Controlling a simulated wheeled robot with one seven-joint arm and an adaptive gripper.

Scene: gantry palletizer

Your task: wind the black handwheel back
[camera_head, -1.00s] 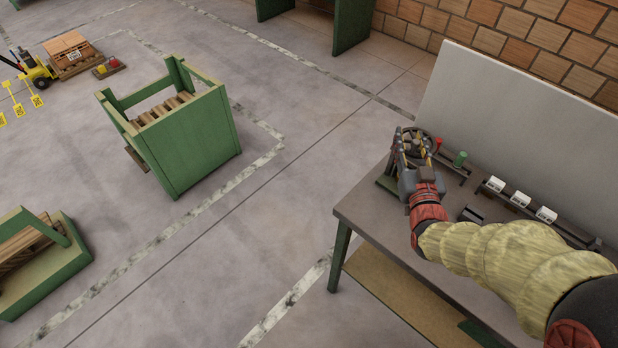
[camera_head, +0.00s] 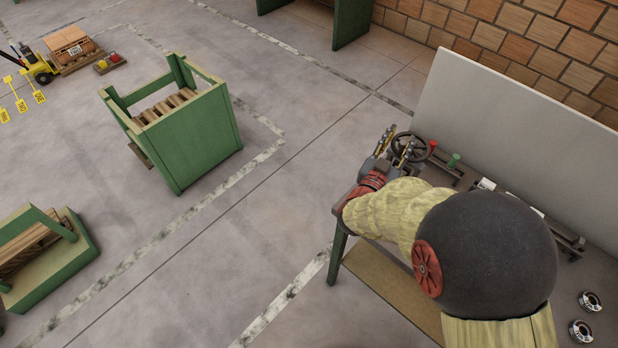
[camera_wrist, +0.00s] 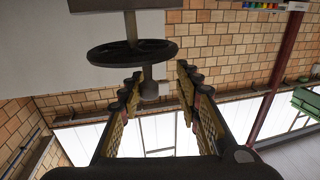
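The black handwheel (camera_head: 412,133) stands at the far left part of the bench, with its rim and spokes partly behind my gripper in the head view. My gripper (camera_head: 398,136) is at the left of the wheel. I cannot tell whether any finger touches the wheel or stub.
A pale panel (camera_head: 510,115) stands behind. My arm hides much of the bench. Open floor lies left, with a green stand (camera_head: 190,140).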

